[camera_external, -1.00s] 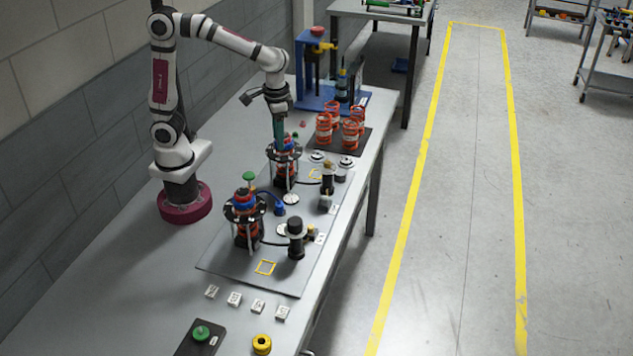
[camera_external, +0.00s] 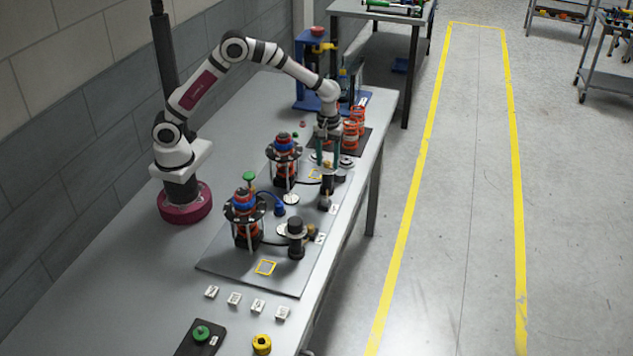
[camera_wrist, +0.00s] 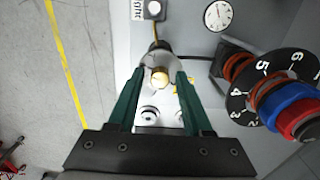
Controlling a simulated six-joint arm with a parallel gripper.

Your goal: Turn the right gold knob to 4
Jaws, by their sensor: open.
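The gold knob (camera_wrist: 158,77) shows between my two green fingers in the wrist view, on a pale round fitting. My gripper (camera_wrist: 161,72) is open, with one finger on each side of the knob and pointing toward it. I cannot tell whether either finger touches it. In the external view my gripper (camera_external: 328,154) points down over the far right fitting and largely hides this knob. A black numbered dial (camera_wrist: 240,95) with 3, 4, 5 and 6 visible stands to the right in the wrist view. Its stack (camera_external: 285,155) stands left of my gripper in the external view.
A second dial stack (camera_external: 244,215) and a black-capped fitting (camera_external: 296,238) stand nearer on the grey plate (camera_external: 225,260). Orange coil parts (camera_external: 355,125) stand behind my gripper. A round gauge (camera_wrist: 218,15) lies near the knob. Several small white blocks (camera_external: 234,299) line the front.

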